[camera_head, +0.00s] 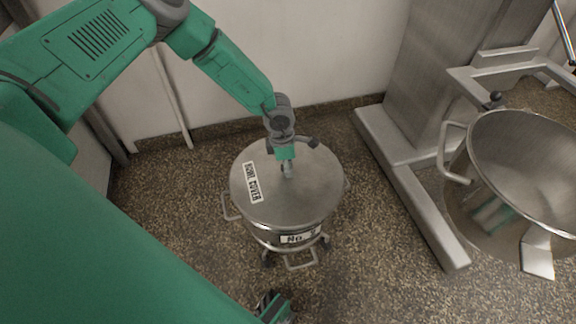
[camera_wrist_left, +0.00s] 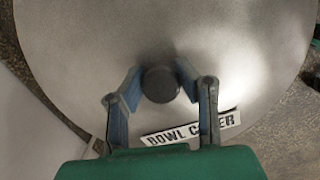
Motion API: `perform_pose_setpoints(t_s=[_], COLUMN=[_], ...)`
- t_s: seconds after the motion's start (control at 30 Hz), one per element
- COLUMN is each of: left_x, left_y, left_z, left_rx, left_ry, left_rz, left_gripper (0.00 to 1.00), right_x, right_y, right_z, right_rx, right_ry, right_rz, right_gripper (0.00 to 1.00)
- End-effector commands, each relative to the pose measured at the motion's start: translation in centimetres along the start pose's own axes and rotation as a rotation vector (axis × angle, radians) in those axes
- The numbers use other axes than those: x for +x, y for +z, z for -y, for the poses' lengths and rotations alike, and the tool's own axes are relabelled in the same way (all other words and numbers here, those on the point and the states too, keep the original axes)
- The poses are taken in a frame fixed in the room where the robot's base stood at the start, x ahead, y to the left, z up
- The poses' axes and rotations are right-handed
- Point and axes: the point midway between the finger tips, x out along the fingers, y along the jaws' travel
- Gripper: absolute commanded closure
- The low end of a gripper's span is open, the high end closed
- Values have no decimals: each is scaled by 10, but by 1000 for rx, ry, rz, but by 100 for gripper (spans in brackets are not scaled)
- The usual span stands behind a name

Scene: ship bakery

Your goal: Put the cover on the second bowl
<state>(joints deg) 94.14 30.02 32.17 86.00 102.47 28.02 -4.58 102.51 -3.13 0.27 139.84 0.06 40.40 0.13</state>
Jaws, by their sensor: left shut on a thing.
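The bowl cover (camera_head: 306,204), a round grey metal lid with a "BOWL COVER" label, is over a steel bowl (camera_head: 262,234) on the floor. The bowl has side handles and a "No." label whose digit is hard to read. The cover looks level and nearly centred; I cannot tell whether it rests fully on the hidden rim. My left gripper (camera_head: 287,168) comes from above and is shut on the cover's dark knob (camera_wrist_left: 160,84), one finger on each side in the left wrist view. Part of what seems my right gripper (camera_head: 273,307) shows at the bottom edge, its fingers unclear.
An open steel bowl (camera_head: 525,155) sits in the mixer's frame at the right. A white wall (camera_head: 320,55) is close behind the covered bowl.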

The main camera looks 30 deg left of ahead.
Motion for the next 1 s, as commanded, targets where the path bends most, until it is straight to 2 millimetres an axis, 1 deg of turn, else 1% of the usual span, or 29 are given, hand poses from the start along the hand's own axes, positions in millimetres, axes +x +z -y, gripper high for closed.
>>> perform_pose_setpoints(t_s=[0.37, 0.73, 1.0], left_x=[0, 7, 8], left_y=[0, -1, -1], left_z=[-1, 0, 0], left_rx=[-1, -1, -1], left_ry=[0, 0, 0], left_rz=[3, 2, 2], left_gripper=[100, 100, 100], right_x=[-1, 4, 4], right_y=[0, 0, 0], right_z=[0, 0, 0], right_rx=[0, 0, 0], right_ry=[0, 0, 0], right_rz=[0, 0, 0], right_gripper=[69, 69, 69])
